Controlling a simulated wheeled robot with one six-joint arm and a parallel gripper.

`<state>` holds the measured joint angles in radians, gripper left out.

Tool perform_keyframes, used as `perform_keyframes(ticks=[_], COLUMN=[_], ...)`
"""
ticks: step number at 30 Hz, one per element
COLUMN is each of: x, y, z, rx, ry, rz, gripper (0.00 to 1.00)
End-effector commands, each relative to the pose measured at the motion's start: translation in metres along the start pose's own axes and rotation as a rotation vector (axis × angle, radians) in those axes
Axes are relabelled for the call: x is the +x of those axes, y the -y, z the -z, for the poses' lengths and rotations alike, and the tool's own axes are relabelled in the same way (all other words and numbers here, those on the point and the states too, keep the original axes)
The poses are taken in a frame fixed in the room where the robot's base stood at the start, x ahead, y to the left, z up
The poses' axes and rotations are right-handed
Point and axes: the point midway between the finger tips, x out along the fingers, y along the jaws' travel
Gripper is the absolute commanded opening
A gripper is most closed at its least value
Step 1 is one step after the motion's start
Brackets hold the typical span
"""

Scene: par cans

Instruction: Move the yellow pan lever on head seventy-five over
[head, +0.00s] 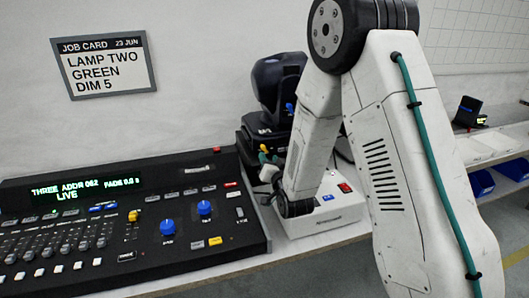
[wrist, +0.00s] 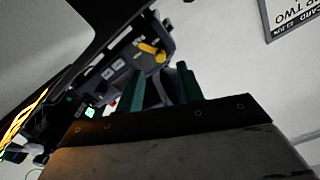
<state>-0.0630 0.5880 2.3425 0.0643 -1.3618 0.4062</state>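A black moving-head lamp (head: 278,85) stands behind the console, with a blue lever (head: 290,107) on its side. A small yellow lever (head: 263,148) shows low at its base, close to my gripper (head: 268,157), partly hidden by my arm. In the wrist view the yellow lever (wrist: 150,50) sticks out from the dark lamp body (wrist: 125,60). My gripper (wrist: 161,72) has two green fingers with a gap between them and nothing seen in it. The lever lies just beyond the fingertips; I cannot tell whether they touch. No head number is readable.
A lighting console (head: 120,215) with knobs and a lit display fills the left front. A white box with a red switch (head: 325,210) stands under my arm. A job card (head: 104,65) hangs on the wall. Blue bins (head: 482,182) and a small dark device (head: 468,112) are at the right.

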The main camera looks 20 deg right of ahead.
Motion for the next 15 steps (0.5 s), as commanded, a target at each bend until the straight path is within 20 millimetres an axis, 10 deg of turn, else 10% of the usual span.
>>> perform_keyframes(ticks=[15], x=[0.057], y=[0.000], z=[0.000], rx=[-0.001], ry=[0.001], rz=[-0.001], gripper=[0.37])
